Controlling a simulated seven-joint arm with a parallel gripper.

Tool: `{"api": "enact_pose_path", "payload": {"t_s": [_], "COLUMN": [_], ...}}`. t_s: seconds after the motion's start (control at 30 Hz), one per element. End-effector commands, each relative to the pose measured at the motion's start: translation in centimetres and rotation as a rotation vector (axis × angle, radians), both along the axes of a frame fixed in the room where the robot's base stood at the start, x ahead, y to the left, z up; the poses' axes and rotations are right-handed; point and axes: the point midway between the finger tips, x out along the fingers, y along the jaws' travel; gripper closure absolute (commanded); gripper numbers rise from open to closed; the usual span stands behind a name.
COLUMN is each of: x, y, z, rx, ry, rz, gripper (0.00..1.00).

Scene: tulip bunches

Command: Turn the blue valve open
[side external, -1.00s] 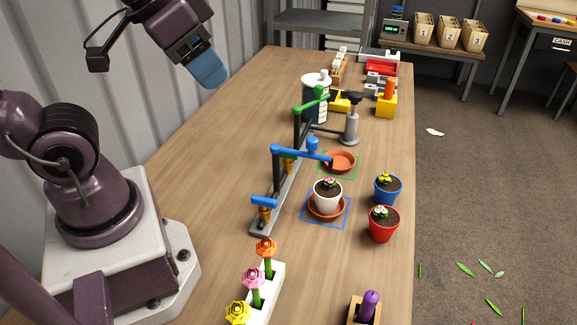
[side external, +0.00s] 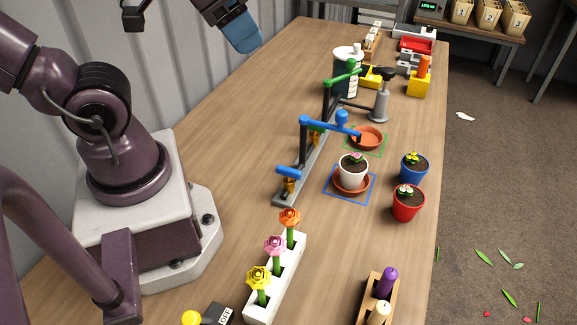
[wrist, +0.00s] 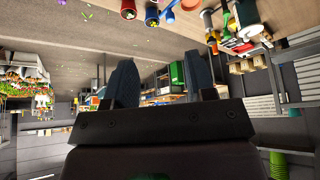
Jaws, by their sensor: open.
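The blue valve (side external: 289,171) is a short blue bar handle on a brass body, low at the near end of the grey rail. A white pot with a pink flower (side external: 353,170) stands on an orange saucer (side external: 352,188) inside a blue square outline. My gripper (side external: 243,35) is high at the top of the side view, well above and left of the valve. In the wrist view its fingers (wrist: 160,82) are apart with nothing between them. The valve cannot be made out there.
A green pipe (side external: 340,78) and a grey pump-like stand (side external: 380,98) rise behind. An empty orange saucer (side external: 367,138) lies in a green square. Blue (side external: 413,168) and red (side external: 408,202) pots stand right. A white flower block (side external: 275,280) is nearer. Table left of the rail is clear.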

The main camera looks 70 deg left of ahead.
Motion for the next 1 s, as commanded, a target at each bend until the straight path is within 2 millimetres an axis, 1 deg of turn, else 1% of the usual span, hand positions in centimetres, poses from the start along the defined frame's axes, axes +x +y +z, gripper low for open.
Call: {"api": "enact_pose_path", "payload": {"t_s": [0.03, 0.13, 0.17, 0.27, 0.37, 0.4, 0.47, 0.57, 0.6, 0.67, 0.7, 0.77, 0.8, 0.83, 0.9, 1.0], "x": [0.0, 0.0, 0.1, 0.4, 1.1, 1.4, 1.8, 2.4, 2.7, 3.1, 3.4, 4.0, 4.4, 4.7, 5.5, 6.6], "y": [0.0, 0.5, 0.8, 2.1, 3.6, 4.1, 4.8, 5.5, 5.6, 5.4, 5.2, 4.7, 4.3, 3.9, 2.9, 1.5], "z": [0.0, -0.1, -0.3, -1.8, -4.4, -5.7, -7.5, -10.5, -11.6, -13.3, -14.2, -15.2, -15.7, -16.0, -16.4, -16.5], "rx": [0.0, 0.0, 0.001, 0.026, 0.095, 0.132, 0.185, 0.243, 0.255, 0.261, 0.262, 0.267, 0.274, 0.281, 0.317, 0.404], "ry": [0.0, 0.004, 0.014, 0.096, 0.237, 0.301, 0.395, 0.532, 0.572, 0.609, 0.613, 0.596, 0.568, 0.542, 0.468, 0.359], "rz": [0.0, 0.026, 0.043, 0.113, 0.153, 0.124, 0.029, -0.228, -0.364, -0.593, -0.75, -0.984, -1.139, -1.252, -1.512, -1.842], "gripper": [0.43, 0.2, 0.17, 0.17, 0.17, 0.17, 0.17, 0.17, 0.17, 0.17, 0.17, 0.17, 0.17, 0.17, 0.17, 0.17]}}
